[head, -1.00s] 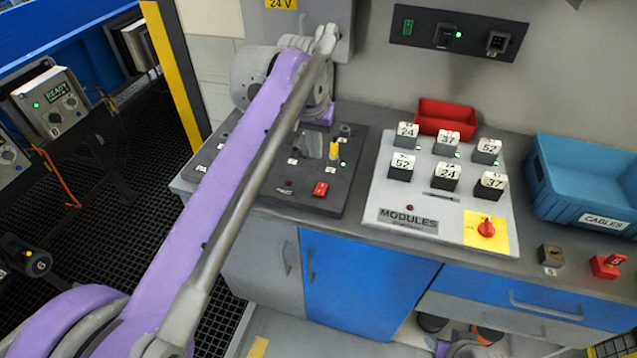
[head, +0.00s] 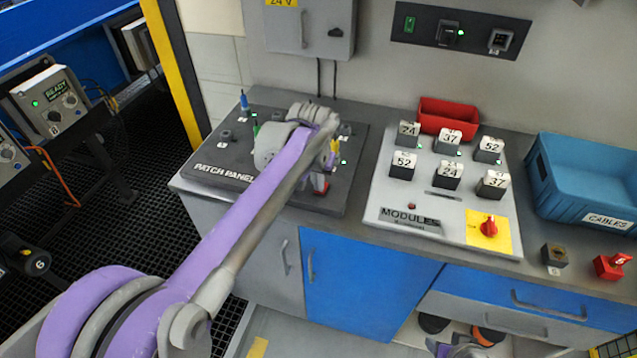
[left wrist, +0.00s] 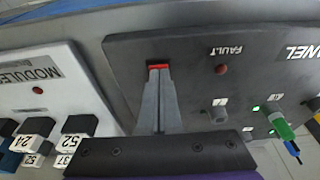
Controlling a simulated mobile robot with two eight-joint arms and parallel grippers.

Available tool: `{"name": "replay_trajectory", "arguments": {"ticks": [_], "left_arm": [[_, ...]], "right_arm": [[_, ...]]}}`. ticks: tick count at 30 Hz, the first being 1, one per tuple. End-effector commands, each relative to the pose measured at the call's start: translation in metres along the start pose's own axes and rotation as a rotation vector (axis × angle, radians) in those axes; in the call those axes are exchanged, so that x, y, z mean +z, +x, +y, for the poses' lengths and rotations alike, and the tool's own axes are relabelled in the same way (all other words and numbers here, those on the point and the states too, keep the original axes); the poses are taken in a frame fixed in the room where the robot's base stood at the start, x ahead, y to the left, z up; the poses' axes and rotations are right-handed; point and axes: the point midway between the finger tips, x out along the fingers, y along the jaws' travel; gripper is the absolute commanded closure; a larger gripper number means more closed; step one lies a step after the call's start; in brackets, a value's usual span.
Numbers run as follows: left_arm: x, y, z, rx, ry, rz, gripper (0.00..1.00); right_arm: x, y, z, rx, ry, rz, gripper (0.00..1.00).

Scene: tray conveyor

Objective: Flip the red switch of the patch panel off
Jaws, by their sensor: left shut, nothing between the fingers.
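The dark patch panel (head: 222,152) lies on the counter at the left. Its red switch (head: 321,188) sits near the front right corner, partly hidden by my left arm in the head view. My left gripper (head: 326,176) is shut and empty, pointing down over this corner. In the left wrist view the closed fingertips (left wrist: 158,74) are right at the red switch (left wrist: 158,67) and cover most of it. I cannot tell whether they touch it or which way it is tipped.
A fault lamp (left wrist: 221,69) and green and blue plugs (left wrist: 284,130) stand on the panel beside the switch. The modules board (head: 385,190) with several numbered blocks lies to the right. Behind it is a red bin (head: 447,113); a blue cables crate (head: 590,185) is farther right.

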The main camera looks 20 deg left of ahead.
Motion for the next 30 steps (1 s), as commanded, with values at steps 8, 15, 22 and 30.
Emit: {"name": "replay_trajectory", "arguments": {"ticks": [8, 15, 22, 30], "left_arm": [[0.0, 0.001, 0.0, 0.0, 0.0, 0.0, 1.0], [0.005, 0.007, 0.0, 0.0, 0.0, 0.003, 1.0], [0.002, 0.006, 0.0, 0.0, 0.0, 0.003, 1.0], [-0.01, 0.003, 0.0, 0.0, 0.0, 0.003, 1.0]], "right_arm": [[0.0, 0.0, 0.0, 0.0, 0.0, 0.0, 0.5], [0.002, 0.002, 0.0, 0.0, 0.0, -0.001, 0.5], [0.001, 0.001, 0.0, 0.0, 0.0, 0.0, 0.5], [-0.004, -0.005, 0.0, 0.0, 0.0, 0.003, 0.5]]}}
